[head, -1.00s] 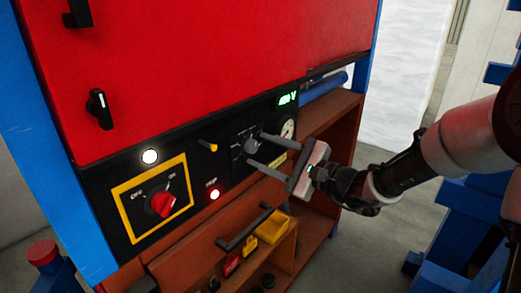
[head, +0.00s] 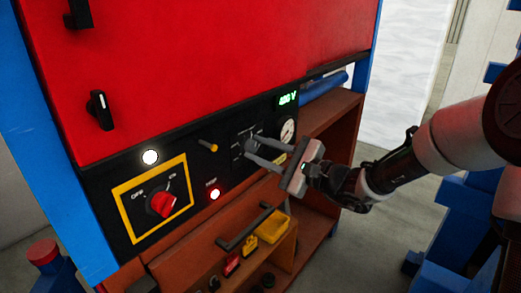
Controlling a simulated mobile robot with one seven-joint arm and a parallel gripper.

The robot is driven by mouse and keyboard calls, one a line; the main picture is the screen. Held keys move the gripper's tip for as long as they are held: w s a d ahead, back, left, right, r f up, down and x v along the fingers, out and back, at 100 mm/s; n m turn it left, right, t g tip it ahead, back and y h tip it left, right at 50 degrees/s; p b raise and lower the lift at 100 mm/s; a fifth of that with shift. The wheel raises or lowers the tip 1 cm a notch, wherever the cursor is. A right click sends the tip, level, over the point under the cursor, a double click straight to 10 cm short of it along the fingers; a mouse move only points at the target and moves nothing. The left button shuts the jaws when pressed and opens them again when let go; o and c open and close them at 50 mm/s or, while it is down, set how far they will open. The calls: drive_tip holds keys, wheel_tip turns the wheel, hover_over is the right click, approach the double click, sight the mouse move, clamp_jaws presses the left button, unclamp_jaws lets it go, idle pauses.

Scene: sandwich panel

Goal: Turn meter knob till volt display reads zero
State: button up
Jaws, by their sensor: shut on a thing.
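The meter knob (head: 250,145) is a small dark grey knob on the black panel, below the volt display and left of the dial gauge. My gripper (head: 251,149) reaches in from the right with its two fingers on either side of the knob, shut on it. The fingers partly hide the knob, so its pointing direction cannot be told. The green volt display (head: 287,99) is lit and seems to read about 400 V, though the digits are small.
A red rotary switch (head: 161,203) sits in a yellow frame at left.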

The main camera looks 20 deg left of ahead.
drive_tip(key=m+p, duration=0.3)
drive_tip(key=m, duration=0.2)
drive_tip(key=shift+r, duration=0.15)
drive_tip(key=shift+m+p, duration=1.4)
drive_tip(key=shift+m, duration=0.3)
drive_tip(key=o, duration=1)
drive_tip(key=shift+o, duration=0.2)
drive_tip(key=v, duration=1.7)
drive_tip(key=shift+d+b, duration=0.2)
drive_tip(key=shift+b, duration=0.25)
